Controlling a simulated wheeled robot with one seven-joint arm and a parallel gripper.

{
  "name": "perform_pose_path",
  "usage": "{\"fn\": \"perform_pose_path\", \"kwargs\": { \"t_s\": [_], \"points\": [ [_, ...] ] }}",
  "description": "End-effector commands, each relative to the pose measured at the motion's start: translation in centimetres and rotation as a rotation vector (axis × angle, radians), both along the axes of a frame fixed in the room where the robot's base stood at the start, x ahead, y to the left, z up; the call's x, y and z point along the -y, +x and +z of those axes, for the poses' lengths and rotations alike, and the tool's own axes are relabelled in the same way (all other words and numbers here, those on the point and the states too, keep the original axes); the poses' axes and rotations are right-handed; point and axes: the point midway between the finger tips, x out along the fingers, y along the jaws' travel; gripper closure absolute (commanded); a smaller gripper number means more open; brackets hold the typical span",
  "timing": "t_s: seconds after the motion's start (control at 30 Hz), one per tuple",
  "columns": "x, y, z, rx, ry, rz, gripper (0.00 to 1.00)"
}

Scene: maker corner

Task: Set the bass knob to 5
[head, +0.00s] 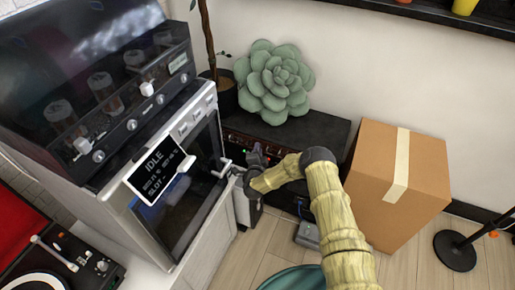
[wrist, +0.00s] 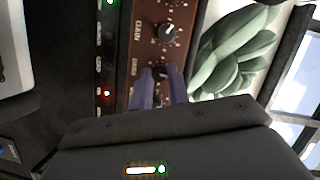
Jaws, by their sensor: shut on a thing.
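The amplifier is a black box (head: 318,129) standing against the wall, with a reddish-brown control panel (wrist: 174,52) that fills the middle of the wrist view. A dark knob with a pale pointer, labelled GAIN (wrist: 166,32), sits on that panel. Below it is the bass knob (wrist: 159,72), mostly hidden between the fingers; its small label beside it is hard to read. My gripper (wrist: 161,80) is shut on this knob. In the head view my gripper (head: 257,157) is at the amplifier's front. The bass knob's pointer and setting cannot be read.
A green succulent (head: 274,82) sits on top of the amplifier. A cardboard box (head: 375,190) stands at its right, close to my arm. A machine with a glass door (head: 180,215) and handle stands close on the left. Wooden floor (head: 405,262) is open in front of the box.

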Motion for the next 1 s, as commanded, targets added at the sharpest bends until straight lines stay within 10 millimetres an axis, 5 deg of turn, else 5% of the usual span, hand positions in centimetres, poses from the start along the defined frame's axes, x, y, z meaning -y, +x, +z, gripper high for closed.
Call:
{"fn": "perform_pose_path", "kwargs": {
  "t_s": [0.63,0.67,0.7,1.0],
  "points": [
    [-0.22,0.23,0.43,-0.017,-0.067,0.004,1.0],
    [-0.24,0.23,0.43,-0.016,-0.067,0.004,0.79],
    [-0.24,0.21,0.41,-0.017,-0.067,0.004,0.74],
    [-0.07,0.13,0.48,-0.02,-0.067,0.001,0.74]
  ]
}}
